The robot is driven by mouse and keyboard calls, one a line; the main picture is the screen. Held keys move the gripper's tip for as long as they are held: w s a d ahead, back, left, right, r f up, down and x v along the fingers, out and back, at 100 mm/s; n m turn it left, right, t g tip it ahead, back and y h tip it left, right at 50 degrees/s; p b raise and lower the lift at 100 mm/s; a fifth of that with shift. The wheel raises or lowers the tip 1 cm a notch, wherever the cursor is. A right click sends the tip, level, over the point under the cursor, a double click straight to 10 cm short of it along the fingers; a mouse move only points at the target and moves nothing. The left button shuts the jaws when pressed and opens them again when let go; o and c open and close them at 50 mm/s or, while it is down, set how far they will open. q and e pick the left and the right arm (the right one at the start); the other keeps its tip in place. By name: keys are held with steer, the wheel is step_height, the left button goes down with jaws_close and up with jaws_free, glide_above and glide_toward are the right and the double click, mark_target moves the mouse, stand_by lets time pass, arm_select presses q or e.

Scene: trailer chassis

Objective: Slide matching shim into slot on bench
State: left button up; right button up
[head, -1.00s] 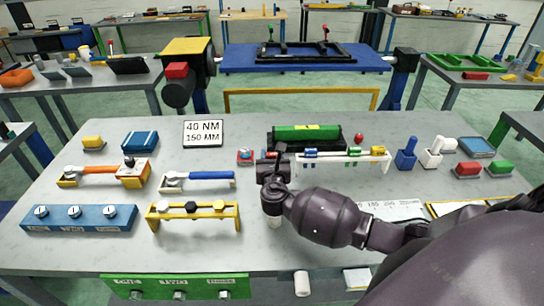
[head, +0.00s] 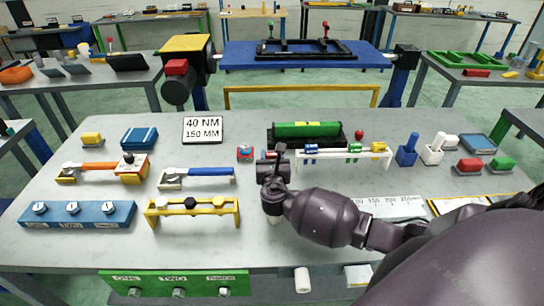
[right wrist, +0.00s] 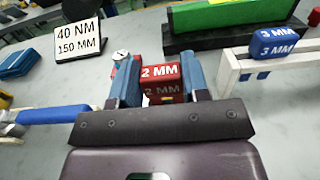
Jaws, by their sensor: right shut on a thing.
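My right gripper (head: 270,160) is low over the middle of the bench (head: 120,255), just left of the white shim rack (head: 345,157). In the right wrist view it is shut on a red shim (right wrist: 160,78) marked 2 MM, between its two blue fingers. In the head view the gripper mostly hides this shim. A blue shim (head: 311,149) marked 3 MM, a green shim (head: 355,147) and a yellow shim (head: 377,148) sit on the rack. I cannot make out the slot. My left gripper is not in view.
A green block (head: 307,129) in a black holder stands behind the rack. A small red-and-blue item (head: 245,152) is left of the gripper. A sign (head: 202,130), wrenches and a yellow stand (head: 192,212) are further left. Blue and white holders (head: 407,152) stand right.

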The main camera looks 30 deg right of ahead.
steer(key=shift+f+b, duration=0.45)
steer(key=shift+f, duration=0.3)
